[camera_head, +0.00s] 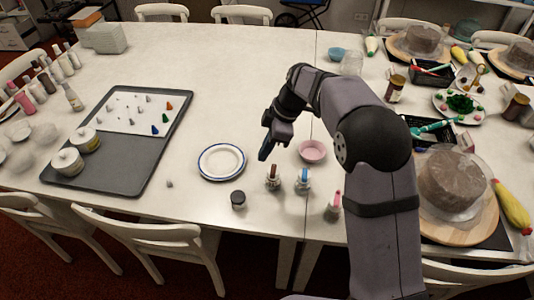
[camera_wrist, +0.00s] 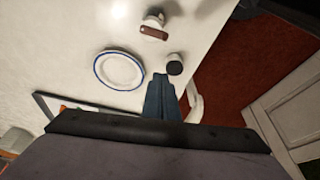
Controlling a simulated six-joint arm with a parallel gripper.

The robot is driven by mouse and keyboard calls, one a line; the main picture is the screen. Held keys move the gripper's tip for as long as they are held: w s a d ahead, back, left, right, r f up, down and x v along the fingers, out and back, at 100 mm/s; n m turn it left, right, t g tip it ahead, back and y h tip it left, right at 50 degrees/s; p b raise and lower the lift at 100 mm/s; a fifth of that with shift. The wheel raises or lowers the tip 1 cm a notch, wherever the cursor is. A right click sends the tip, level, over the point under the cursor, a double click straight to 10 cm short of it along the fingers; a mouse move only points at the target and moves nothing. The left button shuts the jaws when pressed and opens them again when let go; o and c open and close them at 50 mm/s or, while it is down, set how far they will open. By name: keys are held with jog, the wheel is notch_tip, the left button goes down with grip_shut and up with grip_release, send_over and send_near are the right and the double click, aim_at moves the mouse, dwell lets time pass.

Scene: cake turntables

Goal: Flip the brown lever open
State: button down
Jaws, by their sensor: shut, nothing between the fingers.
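A small white bottle with a brown lever (camera_head: 272,172) on its top stands on the white table, left of a bottle with a blue top. In the wrist view the brown lever (camera_wrist: 154,32) is seen from above, lying across the white bottle top. My gripper (camera_head: 264,154) is in the air above and slightly left of that bottle, its blue fingers pointing down. In the wrist view the closed fingers (camera_wrist: 160,78) hold nothing and are apart from the lever. Whether the lever is up or flat is hard to tell in the head view.
A blue-rimmed plate (camera_head: 222,162), a dark-lidded jar (camera_head: 238,199), a pink bowl (camera_head: 312,151), a blue-topped bottle (camera_head: 303,180) and a pink-topped bottle (camera_head: 334,205) surround it. A grey tray (camera_head: 115,170) lies left. The table behind the plate is clear.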

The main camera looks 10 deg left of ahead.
aim_at(273, 170)
jog(key=p+x, duration=0.3)
jog(key=x, duration=0.6)
jog(key=shift+w+d+r+p, duration=0.1)
jog(key=shift+d+p, duration=0.15)
jog(key=shift+d, duration=0.4)
jog(key=shift+w+d+f+p, duration=0.1)
jog(key=shift+d+p, duration=0.1)
jog(key=shift+d, duration=0.5)
jog(key=shift+w+d+r+p, duration=0.15)
jog(key=shift+d+p, duration=0.1)
jog(key=shift+d, duration=0.4)
